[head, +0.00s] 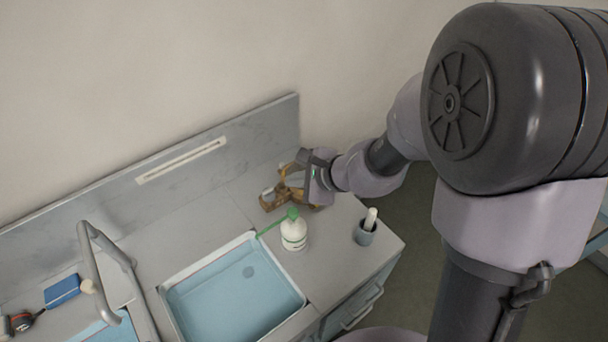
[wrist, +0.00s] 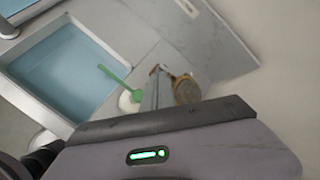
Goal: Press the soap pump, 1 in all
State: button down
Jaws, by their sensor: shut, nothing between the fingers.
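The soap bottle (head: 293,236) is white and stands upright on the counter, right of the sink's far right corner. Its green pump head (head: 293,214) has a long spout pointing left over the sink edge. In the wrist view, the green pump (wrist: 122,82) shows left of my fingers, and the white bottle (wrist: 127,103) is partly hidden below it. My gripper (wrist: 158,72) is shut and empty. In the head view it is behind the bottle, toward the back wall, apart from the pump.
A brown, brass-like object (wrist: 187,90) stands close beside my fingers. A grey cup with a white pestle-like stick (head: 366,232) is right of the bottle. The blue sink (head: 235,290), a tall faucet (head: 105,250) and a blue box (head: 62,290) lie left.

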jog(key=b, duration=0.7)
send_near(291, 209)
jog(key=w+a+f, duration=0.1)
jog(key=w+a, duration=0.1)
jog(key=w+a+f, duration=0.1)
jog(key=a, duration=0.1)
jog(key=shift+w+f, duration=0.15)
jog(key=shift+w, duration=0.2)
jog(key=shift+f, duration=0.15)
jog(key=shift+f+b, duration=0.15)
jog(key=shift+b, duration=0.25)
dwell(0.9)
jog(key=shift+f+b, duration=0.25)
jog(key=shift+b, duration=0.25)
jog(key=shift+f+b, duration=0.95)
jog(key=shift+b, duration=0.1)
dwell(0.7)
jog(key=shift+r, duration=0.1)
jog(key=shift+r+p, duration=1)
jog(key=shift+r, duration=0.25)
